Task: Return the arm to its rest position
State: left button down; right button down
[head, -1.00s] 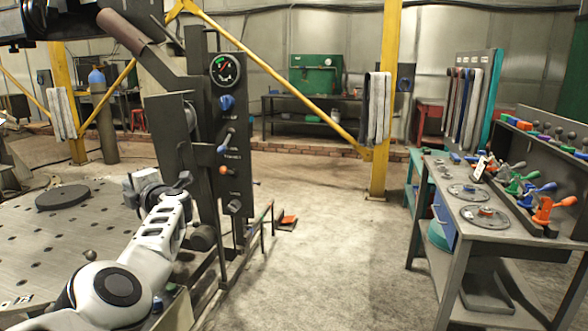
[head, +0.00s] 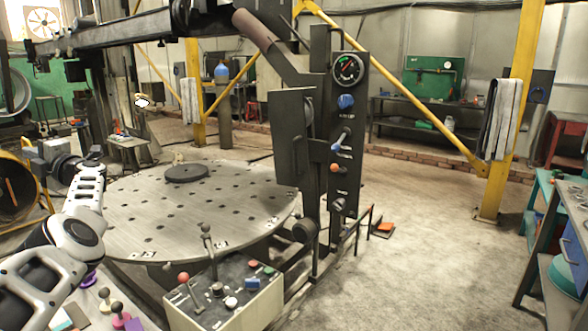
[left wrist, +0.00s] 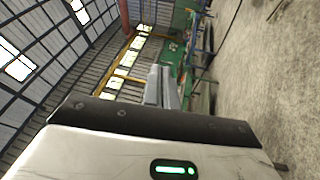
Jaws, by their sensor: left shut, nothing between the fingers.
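My left arm (head: 75,235) reaches up from the lower left of the head view. Its gripper (head: 36,163) is at the far left, beside the left edge of the round perforated table (head: 140,205) and apart from the control column. In the left wrist view the gripper's grey fingers (left wrist: 161,88) lie together, with nothing visible between them. The view there is turned on its side, with roof and floor beyond. My right gripper is not in view.
The dark control column (head: 345,130) with a gauge and knobs stands at the centre. A control box (head: 225,290) with levers is in front of the table. A horizontal boom (head: 120,30) passes overhead. Open floor (head: 400,260) lies right, before a workbench (head: 570,225).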

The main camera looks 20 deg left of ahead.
pick_arm(q)
jog(key=w+d+f+m+t+h, duration=0.2)
jog(key=w+d+f+m+t, duration=0.3)
jog(key=m+t, duration=0.65)
jog(key=w+d+f+m+t+h, duration=0.25)
jog(key=d+m+t, duration=0.5)
jog(key=m, duration=0.65)
jog(key=d+f+m+h, duration=1.2)
jog(key=d+f, duration=0.5)
jog(key=s+d+f+m+g+h, duration=0.35)
jog(key=s+d+f, duration=0.45)
jog(key=d+f, duration=0.4)
jog(key=s+d+f+m+g+h, duration=0.1)
jog(key=s+d+f+g, duration=0.1)
jog(key=s+d+f, duration=0.4)
jog(key=s+d+f+m+g+h, duration=0.1)
jog(key=s+d+f+g, duration=0.15)
jog(key=s+d, duration=0.65)
jog(key=d+r+n, duration=0.1)
jog(key=d+n, duration=0.3)
jog(key=d, duration=0.4)
jog(key=shift+s+d+r+t+h, duration=0.15)
jog(key=shift+s+d+t+h, duration=0.1)
jog(key=shift+d+t+h, duration=0.15)
